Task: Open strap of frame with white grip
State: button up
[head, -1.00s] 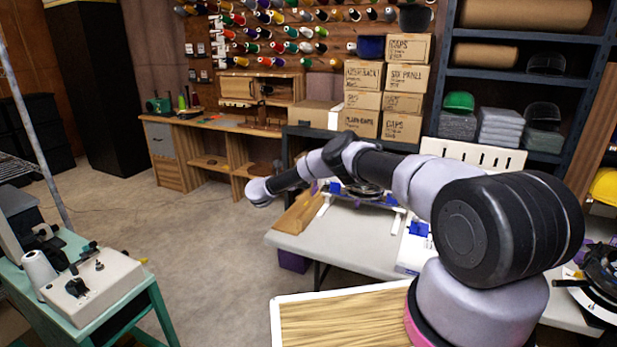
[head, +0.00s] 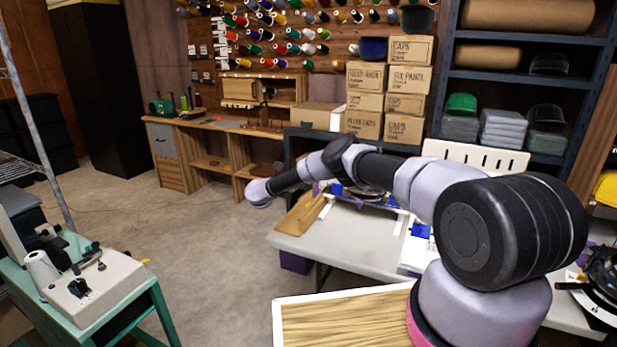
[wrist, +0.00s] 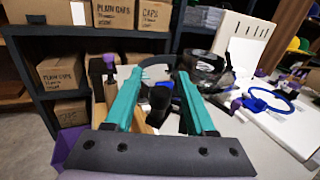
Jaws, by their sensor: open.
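My gripper (wrist: 160,73) is open, its two teal fingers apart with nothing held between them. A dark, curved frame (wrist: 207,66) stands on the table just beyond the right finger in the wrist view. A blue ring-shaped frame (wrist: 268,100) lies on the table farther right. Between the fingers are a black cylindrical part (wrist: 159,101) and a dark arc behind it. I cannot make out a white grip or a strap for certain. In the head view my arm partly covers a dark round frame with blue parts on the grey table (head: 345,240), and my gripper cannot be made out.
Cardboard cap boxes (head: 410,52) are stacked behind the table, by a dark shelf rack (head: 528,88). A white slotted panel (head: 475,157) stands at the table's back. A teal bench with a machine (head: 95,284) is at left. Floor (head: 200,250) between is clear.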

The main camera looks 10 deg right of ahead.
jog(key=v, duration=1)
